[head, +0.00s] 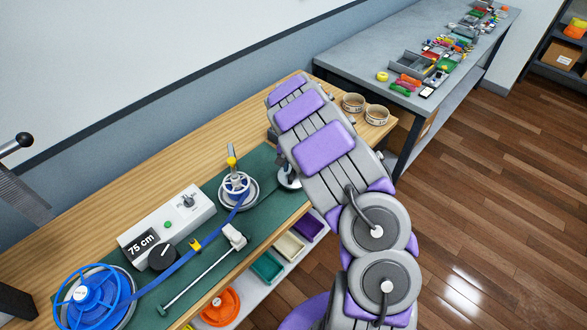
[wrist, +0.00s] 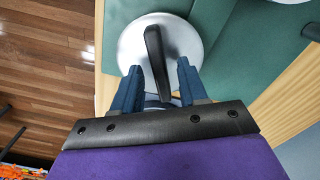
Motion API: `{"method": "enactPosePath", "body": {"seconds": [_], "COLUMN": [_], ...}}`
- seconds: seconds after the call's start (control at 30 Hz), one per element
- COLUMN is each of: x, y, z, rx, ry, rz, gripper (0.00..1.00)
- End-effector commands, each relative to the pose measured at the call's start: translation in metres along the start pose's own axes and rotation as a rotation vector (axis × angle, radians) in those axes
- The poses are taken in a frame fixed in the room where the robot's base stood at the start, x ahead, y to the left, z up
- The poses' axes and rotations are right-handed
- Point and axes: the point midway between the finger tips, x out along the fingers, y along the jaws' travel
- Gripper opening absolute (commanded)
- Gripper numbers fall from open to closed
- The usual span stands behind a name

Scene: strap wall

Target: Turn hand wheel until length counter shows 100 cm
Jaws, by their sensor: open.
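The length counter (head: 142,246) reads 75 cm on a grey box at the left of the green mat. A blue spoked wheel (head: 95,296), which looks like the hand wheel, sits at the lower left with a blue strap (head: 185,258) running from it to a smaller blue-and-white spool (head: 236,186). My gripper (wrist: 158,66) is open in the wrist view, its blue fingers either side of a black lever (wrist: 155,50) on a silver disc (wrist: 185,40). Contact cannot be told.
A black knob (head: 163,256) and a grey rod with a white block (head: 235,237) lie near the strap. Two round tins (head: 376,114) stand at the bench's right end. Coloured bins (head: 268,266) sit below the front edge. A grey table (head: 345,68) stands behind.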

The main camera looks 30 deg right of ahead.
Motion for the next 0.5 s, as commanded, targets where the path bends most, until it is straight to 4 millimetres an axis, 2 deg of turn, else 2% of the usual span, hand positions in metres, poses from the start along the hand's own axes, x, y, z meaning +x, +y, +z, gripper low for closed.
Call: {"method": "enactPosePath", "body": {"seconds": [0.1,0.37,0.5], "x": [0.0066,0.0074,0.0074], "y": [-0.0001,-0.0002,-0.0002], "z": [0.0003,0.0000,-0.0001], "rx": [0.000,0.000,0.000], "ry": [-0.001,0.001,0.001], "rz": [0.000,-0.001,0.000], "gripper": [0.43,0.43,0.32]}}
